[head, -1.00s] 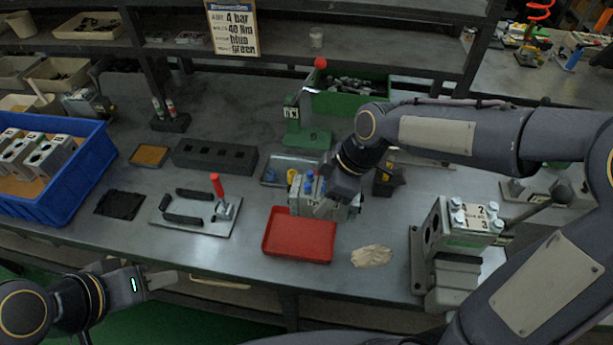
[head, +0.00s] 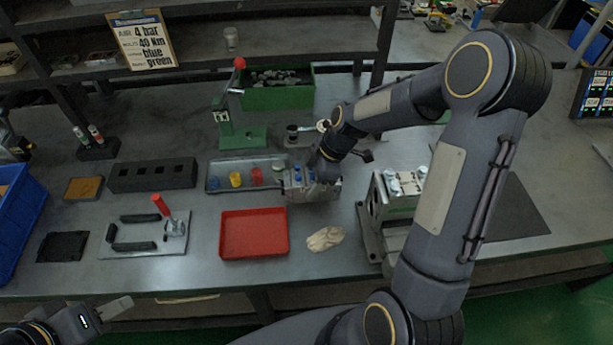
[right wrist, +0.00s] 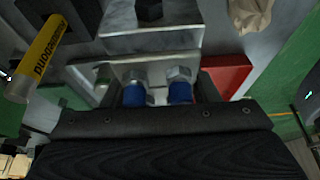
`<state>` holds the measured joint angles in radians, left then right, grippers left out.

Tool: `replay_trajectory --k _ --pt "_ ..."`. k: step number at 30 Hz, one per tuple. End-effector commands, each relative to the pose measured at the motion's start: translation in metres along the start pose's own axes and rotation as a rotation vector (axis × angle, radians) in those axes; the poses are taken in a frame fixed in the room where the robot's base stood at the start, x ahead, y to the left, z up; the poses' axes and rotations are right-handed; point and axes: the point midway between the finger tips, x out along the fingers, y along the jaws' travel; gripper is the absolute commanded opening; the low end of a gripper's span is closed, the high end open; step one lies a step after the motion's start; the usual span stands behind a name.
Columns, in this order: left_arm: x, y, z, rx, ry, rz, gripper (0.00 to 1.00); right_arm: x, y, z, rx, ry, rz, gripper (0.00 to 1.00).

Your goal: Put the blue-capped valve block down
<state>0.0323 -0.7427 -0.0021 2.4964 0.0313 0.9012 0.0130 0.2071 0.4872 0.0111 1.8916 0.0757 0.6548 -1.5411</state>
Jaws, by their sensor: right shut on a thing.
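The blue-capped valve block (head: 297,189) is a silver-grey block with blue caps on top. In the head view it is at the right end of the grey parts tray, behind and right of the red tray (head: 254,253). My right gripper (head: 318,177) is shut on it from above. Whether its underside touches the table is unclear. In the right wrist view two blue caps (right wrist: 180,92) with metal hex fittings show just beyond the dark gripper body; the block's lower part is hidden. My left gripper (head: 115,308) is low at the left, off the table's front edge, and appears empty.
The grey parts tray (head: 213,184) holds coloured caps. A green press (head: 241,138) stands behind it. A beige cloth (head: 325,239) lies right of the red tray. Another valve block sits in a fixture (head: 370,238) at the right. A toggle-clamp plate (head: 120,248) lies left.

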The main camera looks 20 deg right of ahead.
Motion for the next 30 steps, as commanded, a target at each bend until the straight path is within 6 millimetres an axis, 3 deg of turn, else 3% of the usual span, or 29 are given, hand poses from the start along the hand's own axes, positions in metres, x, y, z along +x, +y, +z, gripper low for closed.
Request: replay_trajectory --k 10,24,25,30 --pt "-0.004 0.002 -0.002 0.0 0.0 0.0 0.36 0.03 0.005 0.018 0.0 0.001 0.0 0.0" --pt "0.0 0.0 0.0 0.0 0.0 0.0 0.36 0.036 0.005 0.021 -0.001 0.001 0.003 0.0" --pt "-0.001 0.0 0.0 0.0 0.0 0.0 0.36 0.036 0.004 0.022 0.0 -0.001 -0.001 0.58" --pt "-0.001 0.001 -0.001 0.0 0.0 0.0 0.36 0.036 0.004 0.021 0.0 -0.001 -0.001 0.76"
